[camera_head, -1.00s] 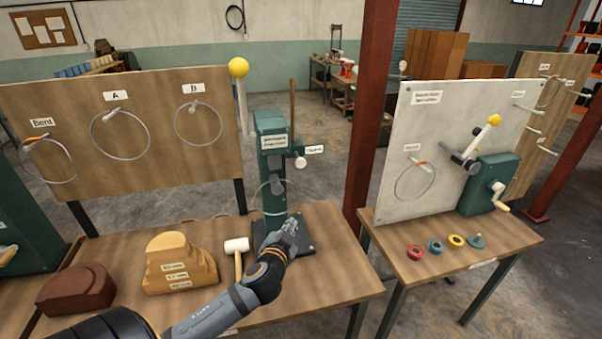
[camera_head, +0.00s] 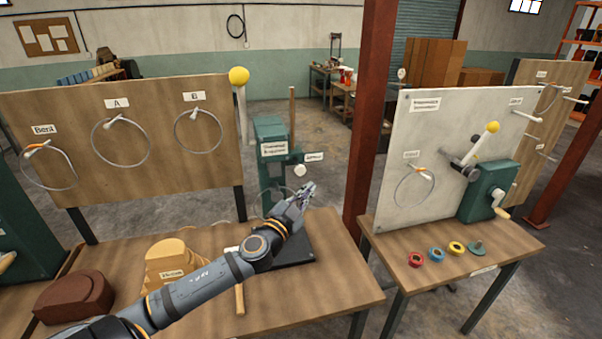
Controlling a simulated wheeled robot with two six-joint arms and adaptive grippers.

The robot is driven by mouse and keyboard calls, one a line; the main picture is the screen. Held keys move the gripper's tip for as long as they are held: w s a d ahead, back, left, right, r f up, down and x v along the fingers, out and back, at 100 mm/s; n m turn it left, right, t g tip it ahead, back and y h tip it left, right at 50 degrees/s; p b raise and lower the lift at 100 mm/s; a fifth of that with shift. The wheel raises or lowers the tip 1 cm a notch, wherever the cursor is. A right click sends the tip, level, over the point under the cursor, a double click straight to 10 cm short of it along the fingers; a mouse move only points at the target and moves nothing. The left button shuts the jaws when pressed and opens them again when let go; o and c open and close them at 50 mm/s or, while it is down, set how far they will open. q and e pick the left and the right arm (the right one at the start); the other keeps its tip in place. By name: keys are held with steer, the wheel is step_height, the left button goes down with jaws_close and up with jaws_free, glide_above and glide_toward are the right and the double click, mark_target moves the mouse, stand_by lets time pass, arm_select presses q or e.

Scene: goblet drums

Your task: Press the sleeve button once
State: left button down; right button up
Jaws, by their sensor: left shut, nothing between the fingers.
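A green machine (camera_head: 270,133) stands at the back of the wooden bench. A white round button (camera_head: 299,170) sticks out from its right side, beside a small white label (camera_head: 314,157) too blurred to read surely. My left gripper (camera_head: 308,188) is shut and empty. Its tips point up and right, just below the white button in the picture. I cannot tell whether they touch it. The left arm crosses the bench from the lower left and hides part of the machine's black base (camera_head: 300,247). My right gripper is out of view.
A mallet (camera_head: 239,298) lies partly hidden under my left arm. A yellow stepped block (camera_head: 168,256) and a brown block (camera_head: 77,297) sit at left. A ring board (camera_head: 75,100) stands behind. A red post (camera_head: 368,120) rises at right, beside a second bench (camera_head: 400,270).

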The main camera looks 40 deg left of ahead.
mark_target(303, 170)
arm_select(q)
steer(key=w+a+b, duration=0.1)
steer(key=w+a, duration=0.3)
steer(key=shift+a, duration=0.35)
stand_by(1.2)
steer(key=shift+w+a, duration=0.25)
steer(key=shift+a, duration=0.05)
steer(key=shift+w+a+b, duration=0.35)
steer(key=shift+w+a, duration=0.25)
steer(key=shift+a, duration=0.1)
stand_by(1.5)
steer(key=shift+s+d, duration=0.85)
steer(key=shift+d, duration=0.1)
steer(key=shift+d, duration=0.1)
